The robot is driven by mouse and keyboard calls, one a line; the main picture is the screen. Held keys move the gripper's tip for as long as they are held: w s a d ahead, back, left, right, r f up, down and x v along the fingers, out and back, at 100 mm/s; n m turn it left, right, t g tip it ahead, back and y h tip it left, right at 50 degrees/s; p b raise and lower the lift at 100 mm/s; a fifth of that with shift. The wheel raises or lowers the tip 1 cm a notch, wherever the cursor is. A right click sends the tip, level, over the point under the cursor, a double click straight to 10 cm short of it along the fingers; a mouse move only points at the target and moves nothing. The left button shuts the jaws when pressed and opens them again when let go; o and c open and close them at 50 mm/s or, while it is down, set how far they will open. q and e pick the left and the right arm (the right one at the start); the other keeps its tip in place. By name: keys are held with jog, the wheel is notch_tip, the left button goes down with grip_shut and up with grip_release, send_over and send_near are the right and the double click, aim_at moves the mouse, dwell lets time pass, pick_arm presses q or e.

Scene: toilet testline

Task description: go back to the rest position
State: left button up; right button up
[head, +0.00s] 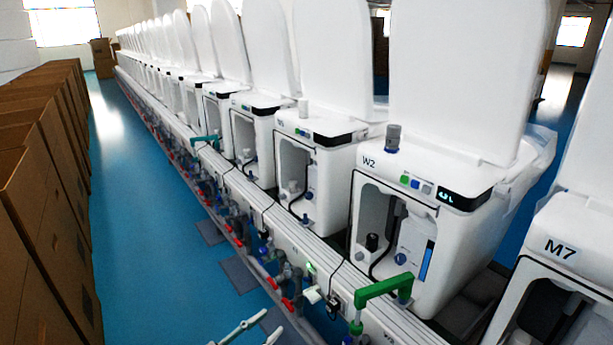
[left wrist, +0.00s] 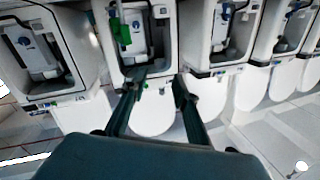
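My left gripper (head: 256,331) shows only as two pale fingertips at the bottom edge of the head view, over the floor beside the rail. In the left wrist view my left gripper (left wrist: 157,88) has two dark fingers spread apart with nothing held between them. The toilet marked W2 (head: 425,200) stands to the right of the gripper in the head view. A green handle-shaped pipe (head: 384,287) stands in front of that toilet, apart from the fingertips. My right gripper is in neither view.
A long row of white toilets with raised lids (head: 205,60) runs into the distance. A white rail (head: 262,215) with red-handled valves and pipes (head: 287,303) runs along its front. Brown cartons (head: 45,190) line the left side. The blue floor (head: 160,215) between is clear.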

pick_arm(q)
jog(key=s+a+f+n+g+y, duration=0.2)
jog(key=s+a+g+y, duration=0.2)
jog(key=s+a+y, duration=0.65)
jog(key=s+a+f+n+g+y, duration=0.25)
jog(key=s+a+y, duration=0.35)
jog(key=s+a, duration=1)
jog(key=w+d+f+n+t+h+b, duration=0.3)
jog(key=d+f+h+b, duration=0.55)
jog(key=d+f, duration=0.7)
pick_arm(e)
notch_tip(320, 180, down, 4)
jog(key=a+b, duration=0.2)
pick_arm(q)
notch_tip(320, 180, up, 8)
jog(key=y+p, duration=0.1)
jog(key=p, duration=1.3)
jog(key=shift+d+f+p, duration=0.15)
jog(key=shift+d+p, duration=0.05)
jog(key=shift+p, duration=0.2)
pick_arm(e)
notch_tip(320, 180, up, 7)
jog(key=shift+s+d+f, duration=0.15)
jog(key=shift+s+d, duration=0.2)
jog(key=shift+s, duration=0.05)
